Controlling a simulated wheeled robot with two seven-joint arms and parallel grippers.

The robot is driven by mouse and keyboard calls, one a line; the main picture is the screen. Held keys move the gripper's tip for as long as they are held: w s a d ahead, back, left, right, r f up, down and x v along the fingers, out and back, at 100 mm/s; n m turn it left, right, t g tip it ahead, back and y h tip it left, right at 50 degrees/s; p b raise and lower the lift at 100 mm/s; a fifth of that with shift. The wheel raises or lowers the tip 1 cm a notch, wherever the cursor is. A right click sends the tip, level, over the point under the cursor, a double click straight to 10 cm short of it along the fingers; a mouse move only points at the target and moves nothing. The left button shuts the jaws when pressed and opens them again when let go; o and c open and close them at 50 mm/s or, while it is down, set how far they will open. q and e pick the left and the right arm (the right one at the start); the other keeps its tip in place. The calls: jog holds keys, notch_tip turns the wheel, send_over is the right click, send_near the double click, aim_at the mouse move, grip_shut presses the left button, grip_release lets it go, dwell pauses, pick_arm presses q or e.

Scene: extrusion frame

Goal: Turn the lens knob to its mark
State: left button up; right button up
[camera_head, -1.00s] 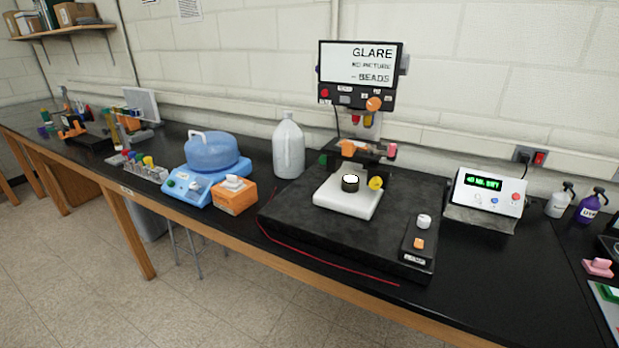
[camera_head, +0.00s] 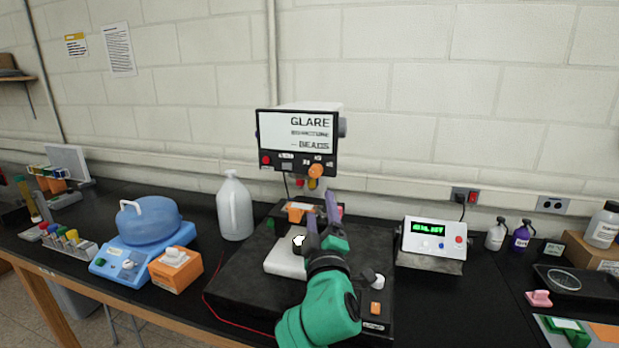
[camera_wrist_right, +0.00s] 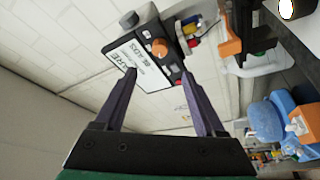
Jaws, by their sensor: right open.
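A screen box (camera_head: 297,140) stands at the back and reads "GLARE". It has an orange knob (camera_head: 316,171) on its front and a grey knob (camera_head: 343,128) on its right side. I cannot tell which knob is the lens knob, and no mark is readable. The orange knob also shows in the right wrist view (camera_wrist_right: 159,48). My right gripper (camera_head: 322,208) is open and empty. It points up toward the screen box from over the black base, below the knobs and apart from them. My left gripper is not in view.
The white stage (camera_head: 285,265) on the black base (camera_head: 240,290) is partly hidden by my right arm. A jug (camera_head: 235,208) and a blue machine (camera_head: 150,225) stand left. A display box (camera_head: 432,240) stands right. A red cord lies along the base's left side.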

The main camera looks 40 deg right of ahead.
aim_at(316, 174)
jog(key=p+x, duration=0.5)
jog(key=x, duration=0.8)
jog(key=shift+d, duration=0.1)
jog(key=shift+w+d, duration=0.3)
jog(key=shift+w, duration=0.15)
jog(key=shift+s+a+r, duration=0.1)
grip_shut()
